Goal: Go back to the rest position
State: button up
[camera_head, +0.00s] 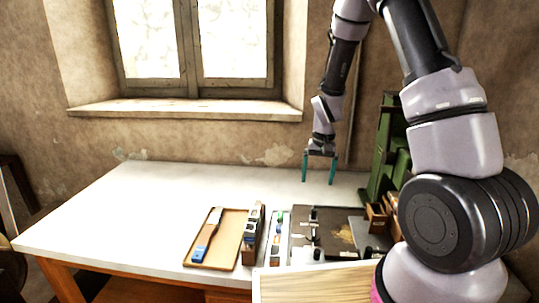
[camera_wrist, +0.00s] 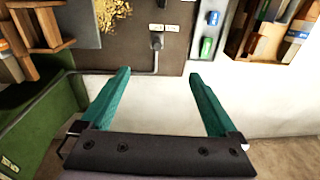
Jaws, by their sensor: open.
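My gripper (camera_head: 318,168) hangs from my arm above the back part of the white table (camera_head: 130,205), pointing down. Its two teal fingers are apart, with nothing between them. The gripper also shows in the wrist view (camera_wrist: 160,100), with the bare white tabletop and the edge of a dark plate beneath it. My arm hides part of the right side of the scene in the head view.
A green press (camera_head: 384,150) stands close to the right of my gripper. A dark base plate (camera_head: 300,232), small wooden boxes (camera_head: 377,217), a wooden rack (camera_head: 252,240) and a tan tray (camera_head: 228,245) lie nearer. The table's left side is clear.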

jog(key=s+d+r+m+t+y, duration=0.15)
jog(key=s+r, duration=0.25)
jog(key=r, duration=0.7)
jog(key=s+r+n+t, duration=0.15)
jog(key=s+r, duration=0.25)
jog(key=r, duration=0.8)
jog(key=s+d+r+m+t, duration=0.1)
jog(key=s+r+t, duration=0.2)
jog(key=s+r, duration=0.7)
jog(key=s, duration=0.3)
jog(key=shift+s+d+m+t, duration=0.15)
jog(key=shift+s+m+t, duration=0.15)
jog(key=shift+s, duration=0.1)
